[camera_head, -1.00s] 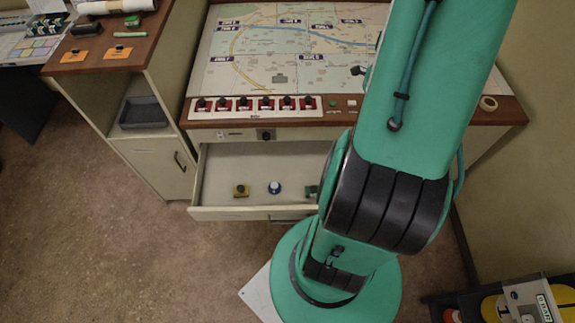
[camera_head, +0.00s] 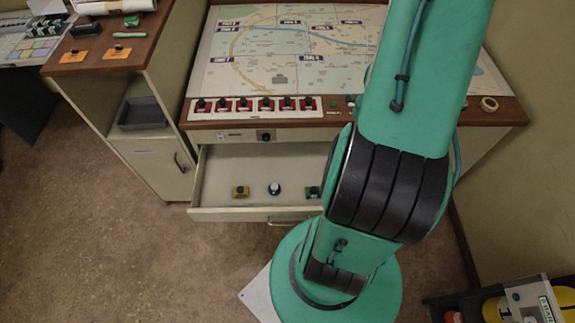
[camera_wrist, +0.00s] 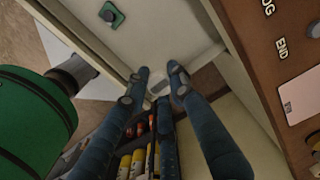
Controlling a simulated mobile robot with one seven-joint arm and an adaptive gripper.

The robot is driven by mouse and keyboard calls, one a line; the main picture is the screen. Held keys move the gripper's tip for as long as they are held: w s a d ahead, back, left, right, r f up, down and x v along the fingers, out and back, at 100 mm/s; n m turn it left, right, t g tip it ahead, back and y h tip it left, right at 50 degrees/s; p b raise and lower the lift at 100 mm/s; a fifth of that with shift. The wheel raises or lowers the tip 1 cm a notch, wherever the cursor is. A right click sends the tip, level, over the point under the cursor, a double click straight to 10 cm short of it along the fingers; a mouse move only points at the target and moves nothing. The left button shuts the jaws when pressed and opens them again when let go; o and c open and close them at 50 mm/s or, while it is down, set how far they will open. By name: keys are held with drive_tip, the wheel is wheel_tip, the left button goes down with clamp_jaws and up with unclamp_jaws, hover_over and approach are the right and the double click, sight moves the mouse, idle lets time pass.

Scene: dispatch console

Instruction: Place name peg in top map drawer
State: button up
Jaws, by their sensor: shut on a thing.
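The open top map drawer (camera_head: 222,176) pulls out from under the map console in the head view. In it are a yellow peg (camera_head: 240,191), a blue-and-white peg (camera_head: 274,188) and a green peg (camera_head: 312,192), partly behind my arm. The green peg also shows in the wrist view (camera_wrist: 111,14), beyond my fingers. My arm hides the gripper in the head view.
The map board (camera_head: 290,50) and a row of red-based switches (camera_head: 255,105) lie above the drawer. A side cabinet (camera_head: 155,165) holds a dark tray (camera_head: 142,113). A crate with yellow items (camera_head: 495,308) stands low at the right. The drawer's left part is bare.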

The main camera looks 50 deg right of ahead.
wheel_tip(320, 180, down, 18)
drive_tip(key=shift+r, duration=0.15)
idle(0.5)
drive_tip(key=shift+f+b, duration=0.6)
drive_tip(key=shift+f, duration=2.5)
drive_tip(key=shift+f+b, duration=0.45)
drive_tip(key=shift+f, duration=1.45)
drive_tip(key=o, duration=0.4)
drive_tip(key=shift+f, duration=0.15)
drive_tip(key=o, duration=0.4)
